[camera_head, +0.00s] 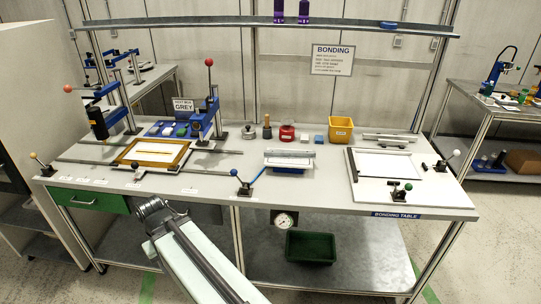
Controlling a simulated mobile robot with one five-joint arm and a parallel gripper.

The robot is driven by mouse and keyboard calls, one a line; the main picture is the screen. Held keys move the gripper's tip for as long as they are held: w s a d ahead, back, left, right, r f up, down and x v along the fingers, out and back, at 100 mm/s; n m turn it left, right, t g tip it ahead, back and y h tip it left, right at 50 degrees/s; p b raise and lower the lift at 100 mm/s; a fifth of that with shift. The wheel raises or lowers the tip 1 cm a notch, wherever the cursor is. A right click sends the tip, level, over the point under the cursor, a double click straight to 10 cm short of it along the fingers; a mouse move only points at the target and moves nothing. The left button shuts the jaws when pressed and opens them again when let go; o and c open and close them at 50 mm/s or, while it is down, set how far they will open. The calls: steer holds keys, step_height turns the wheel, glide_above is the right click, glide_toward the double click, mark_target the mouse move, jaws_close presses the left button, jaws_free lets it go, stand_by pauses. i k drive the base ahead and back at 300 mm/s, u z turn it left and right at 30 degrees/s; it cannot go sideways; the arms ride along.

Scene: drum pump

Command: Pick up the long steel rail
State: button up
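Several slim metal bars lie on the bonding table (330,196), and I cannot tell for sure which is the long steel rail. A pale grey rail (388,139) lies at the back right, behind the white framed plate. Other pale bars (289,155) lie on a blue-based fixture at the middle of the table. The dark end of my arm, where my gripper (152,208) appears to be, is in front of the table's front edge, left of centre and apart from these bars. Its fingers cannot be made out, and I see nothing held.
A blue press with a red knob (209,63) and a wooden frame (153,153) occupy the left of the table. A yellow bin (340,129) stands at the back. A white framed plate (383,165) with levers lies at the right. A shelf (200,22) spans above.

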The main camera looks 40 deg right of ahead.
mark_target(268, 154)
steer(key=u, duration=0.1)
steer(key=i, duration=0.85)
